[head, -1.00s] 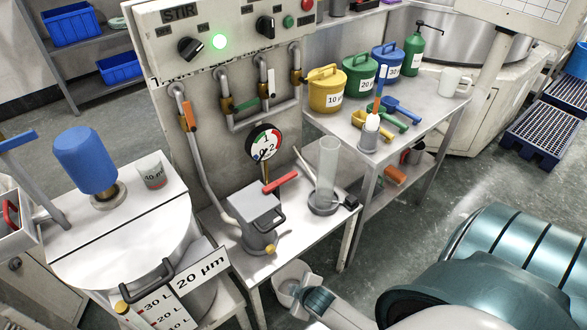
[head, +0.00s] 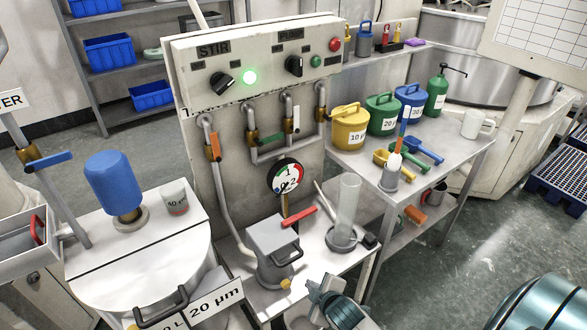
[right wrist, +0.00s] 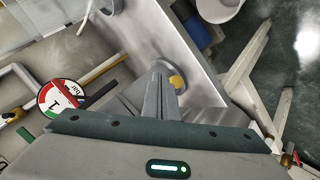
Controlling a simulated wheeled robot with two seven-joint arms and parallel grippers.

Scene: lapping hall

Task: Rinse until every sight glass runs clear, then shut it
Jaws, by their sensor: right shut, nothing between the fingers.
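A clear upright cylinder (head: 347,205) stands on the steel bench, beside a grey box-shaped housing (head: 273,245) with a red lever (head: 298,215) and a yellow knob (head: 285,284). I cannot tell whether liquid is in the cylinder. Pipes behind carry valves with orange (head: 214,147), green (head: 270,140) and white (head: 297,119) handles. A round gauge (head: 287,176) sits above the housing. My right gripper (head: 313,286) is shut and empty, just right of the yellow knob. In the right wrist view its fingers (right wrist: 160,75) overlap the yellow knob (right wrist: 176,82); contact is unclear. My left gripper is out of view.
A lidded drum (head: 140,260) with a blue motor (head: 113,182) stands at left. Yellow, green and blue pots, scoops and a white mug (head: 477,125) fill the right bench.

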